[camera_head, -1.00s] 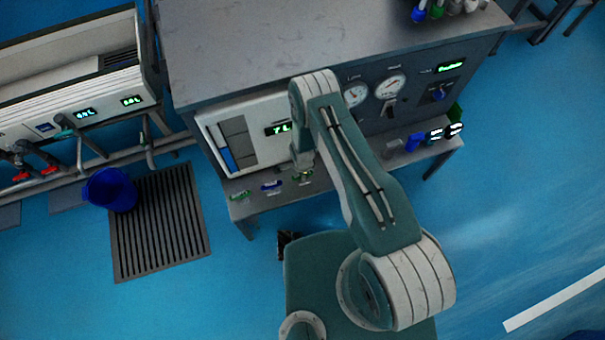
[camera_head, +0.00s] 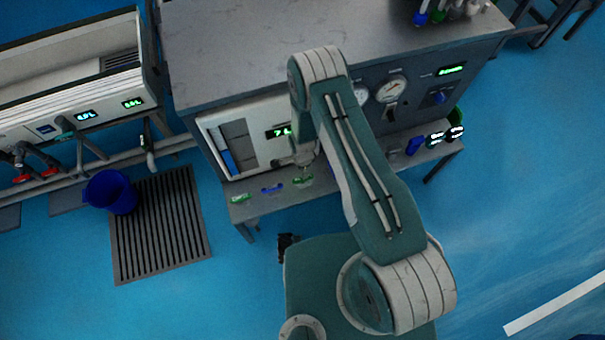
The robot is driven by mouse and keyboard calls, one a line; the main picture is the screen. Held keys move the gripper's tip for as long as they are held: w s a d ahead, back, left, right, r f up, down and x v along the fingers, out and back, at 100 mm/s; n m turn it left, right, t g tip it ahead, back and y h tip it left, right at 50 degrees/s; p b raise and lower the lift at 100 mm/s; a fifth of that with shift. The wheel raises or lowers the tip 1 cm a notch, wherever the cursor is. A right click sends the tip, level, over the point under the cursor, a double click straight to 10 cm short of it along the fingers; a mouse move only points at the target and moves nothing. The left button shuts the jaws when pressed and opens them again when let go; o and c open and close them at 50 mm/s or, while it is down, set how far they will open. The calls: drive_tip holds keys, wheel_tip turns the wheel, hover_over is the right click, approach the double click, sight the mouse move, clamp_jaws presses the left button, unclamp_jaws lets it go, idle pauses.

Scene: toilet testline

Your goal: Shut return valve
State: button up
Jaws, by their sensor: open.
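My gripper (camera_head: 303,166) is small in view, below my raised elbow, and it is open. It hangs in front of the grey cabinet, close above a green item (camera_head: 303,181) on the low shelf; I cannot tell whether they touch. A dark green handle (camera_head: 66,134) is on the same unit. A blue knob (camera_head: 439,97) is on the cabinet's panel at the right. No label shows which one is the return valve.
The cabinet (camera_head: 250,40) fills the back, with a low shelf (camera_head: 335,175) along its front. A blue bucket (camera_head: 110,192) stands by a floor grate (camera_head: 160,230) at the left. Blue floor (camera_head: 510,220) is clear at the right.

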drive_tip(key=shift+r, duration=2.35)
drive_tip(key=shift+s, duration=0.1)
